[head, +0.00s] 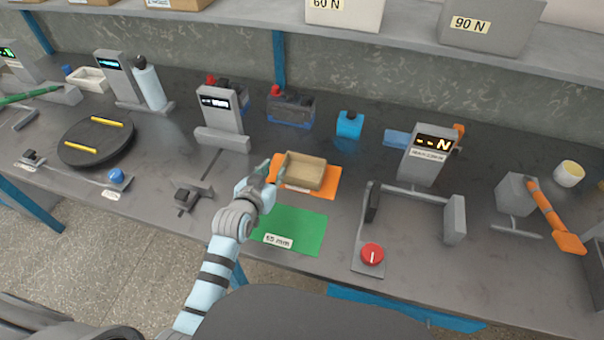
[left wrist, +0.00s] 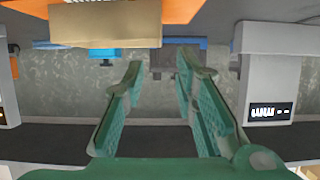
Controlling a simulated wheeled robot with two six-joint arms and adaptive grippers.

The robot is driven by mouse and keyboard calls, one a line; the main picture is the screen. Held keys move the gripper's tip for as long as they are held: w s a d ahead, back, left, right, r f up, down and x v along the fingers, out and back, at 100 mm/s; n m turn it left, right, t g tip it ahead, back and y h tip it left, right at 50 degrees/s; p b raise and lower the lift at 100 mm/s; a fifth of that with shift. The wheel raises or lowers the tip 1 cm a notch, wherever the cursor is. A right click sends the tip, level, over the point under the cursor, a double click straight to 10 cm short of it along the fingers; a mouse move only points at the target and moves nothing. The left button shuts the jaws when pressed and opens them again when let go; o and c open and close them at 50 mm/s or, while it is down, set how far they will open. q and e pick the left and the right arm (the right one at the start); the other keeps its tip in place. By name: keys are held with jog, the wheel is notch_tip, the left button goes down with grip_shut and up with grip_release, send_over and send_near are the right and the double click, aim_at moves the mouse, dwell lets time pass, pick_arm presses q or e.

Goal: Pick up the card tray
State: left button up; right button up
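The card tray (head: 305,172), a shallow tan box, sits on an orange mat (head: 329,190) in the middle of the bench. My left gripper (head: 268,172) is just left of the tray, above the bench, with its fingers pointing toward the back. In the left wrist view the green fingers (left wrist: 165,75) are spread apart with nothing between them. That view looks upside down; the tray (left wrist: 105,25) shows at its upper left, outside the fingers. My right gripper is not in view.
A green mat (head: 300,228) with a "65 mm" label lies in front of the tray. A grey display device (head: 219,115) stands behind left, a blue container (head: 350,124) behind right. A grey frame with a red knob (head: 372,253) stands to the right.

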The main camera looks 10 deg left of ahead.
aim_at(283, 162)
pick_arm(q)
jog(key=b+x, duration=0.1)
jog(key=x, duration=0.3)
jog(key=f+b+x, duration=0.1)
jog(key=x, duration=0.3)
jog(key=shift+w+f+b, duration=0.1)
jog(key=shift+w+b, duration=0.1)
jog(key=shift+b, duration=0.15)
grip_shut()
